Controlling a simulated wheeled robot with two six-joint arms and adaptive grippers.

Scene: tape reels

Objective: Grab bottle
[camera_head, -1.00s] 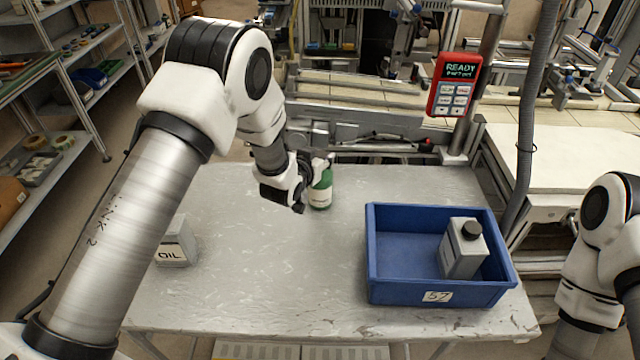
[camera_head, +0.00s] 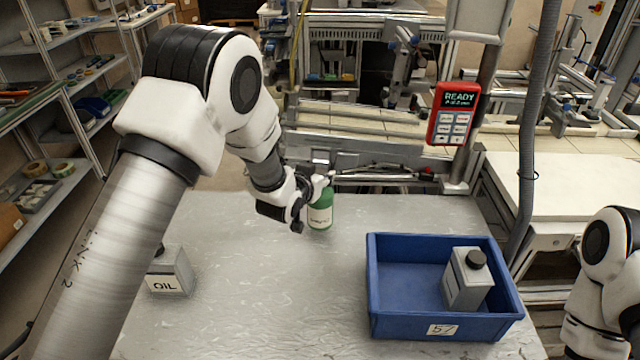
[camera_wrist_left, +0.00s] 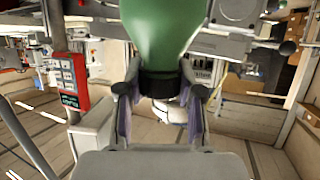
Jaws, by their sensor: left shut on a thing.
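A green bottle (camera_head: 320,213) with a pale label stands upright at the far side of the grey table, or just above it; I cannot tell which. My left gripper (camera_head: 310,192) reaches it from the left and is shut on its upper part. In the left wrist view the green bottle body (camera_wrist_left: 162,28) fills the top middle, and its dark neck sits between the two fingers of the left gripper (camera_wrist_left: 160,88). The fingers hide part of the neck and the top. My right arm shows at the right edge, but its gripper is out of view.
A blue bin (camera_head: 408,330) on the right of the table holds a grey bottle with a black cap (camera_head: 467,278). A grey OIL container (camera_head: 170,272) stands at left beside my arm. A red panel reading READY (camera_head: 453,113) hangs behind. The table middle is clear.

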